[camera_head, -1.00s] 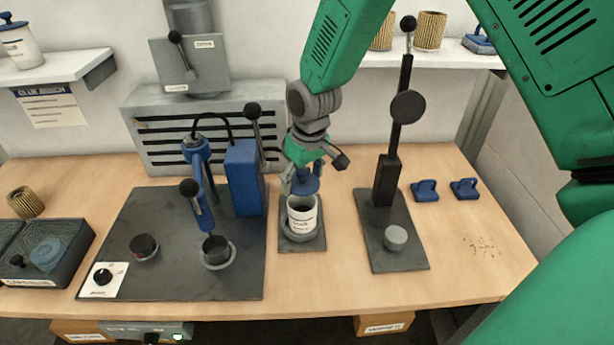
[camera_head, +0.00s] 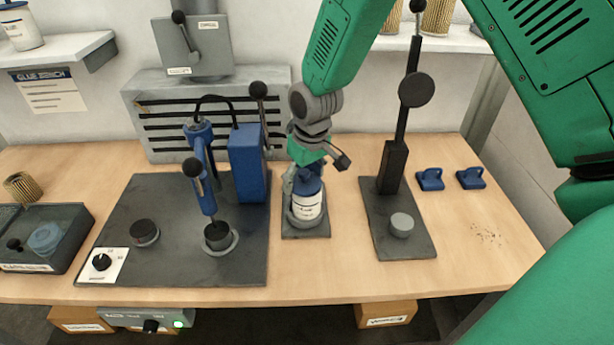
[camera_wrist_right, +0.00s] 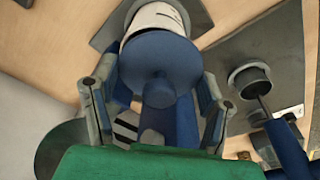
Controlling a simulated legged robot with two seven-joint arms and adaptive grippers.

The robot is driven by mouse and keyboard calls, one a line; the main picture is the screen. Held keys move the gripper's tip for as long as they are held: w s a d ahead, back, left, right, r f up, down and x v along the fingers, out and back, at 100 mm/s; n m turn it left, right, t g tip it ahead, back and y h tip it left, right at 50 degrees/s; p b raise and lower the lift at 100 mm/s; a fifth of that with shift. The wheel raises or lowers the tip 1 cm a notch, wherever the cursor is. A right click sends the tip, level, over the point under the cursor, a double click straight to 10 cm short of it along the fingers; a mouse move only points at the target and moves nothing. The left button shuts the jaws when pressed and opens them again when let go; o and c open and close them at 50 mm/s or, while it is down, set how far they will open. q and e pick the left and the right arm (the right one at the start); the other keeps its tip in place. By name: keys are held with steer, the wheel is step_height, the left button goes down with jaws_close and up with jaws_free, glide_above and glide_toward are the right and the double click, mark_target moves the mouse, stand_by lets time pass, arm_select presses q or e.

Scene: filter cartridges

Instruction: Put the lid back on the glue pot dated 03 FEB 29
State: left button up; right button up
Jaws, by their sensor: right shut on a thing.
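The white glue pot (camera_head: 308,206) stands in a round holder on a small dark plate (camera_head: 306,232) at the middle of the bench. The print on its label is too small to read. The blue lid (camera_head: 307,186) is at the pot's mouth and covers it. My right gripper (camera_head: 303,172) is above the pot, shut on the lid's knob. In the right wrist view the lid (camera_wrist_right: 160,55) hides the mouth of the pot (camera_wrist_right: 157,18), and the gripper's fingers (camera_wrist_right: 158,92) are on both sides of the knob. Whether the lid is fully seated cannot be told. My left gripper is not in view.
A dark plate (camera_head: 120,255) with a blue lever press (camera_head: 247,165) is left of the pot. A black lever stand (camera_head: 393,165) is close on its right. Two blue handled blocks (camera_head: 430,179) lie farther right. Another pot (camera_head: 22,32) stands on the left shelf.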

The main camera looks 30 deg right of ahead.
steer(key=shift+a, duration=0.15)
steer(key=shift+d, duration=0.6)
steer(key=shift+d+f+p, duration=0.2)
steer(key=shift+d+p, duration=0.15)
steer(key=shift+d, duration=0.45)
steer(key=shift+a+r, duration=0.1)
steer(key=shift+a, duration=0.5)
steer(key=shift+a+r, duration=0.1)
steer(key=shift+a, duration=0.2)
steer(key=shift+d+f, duration=0.2)
steer(key=shift+d, duration=0.6)
steer(key=shift+a+r, duration=0.2)
steer(key=shift+a, duration=0.5)
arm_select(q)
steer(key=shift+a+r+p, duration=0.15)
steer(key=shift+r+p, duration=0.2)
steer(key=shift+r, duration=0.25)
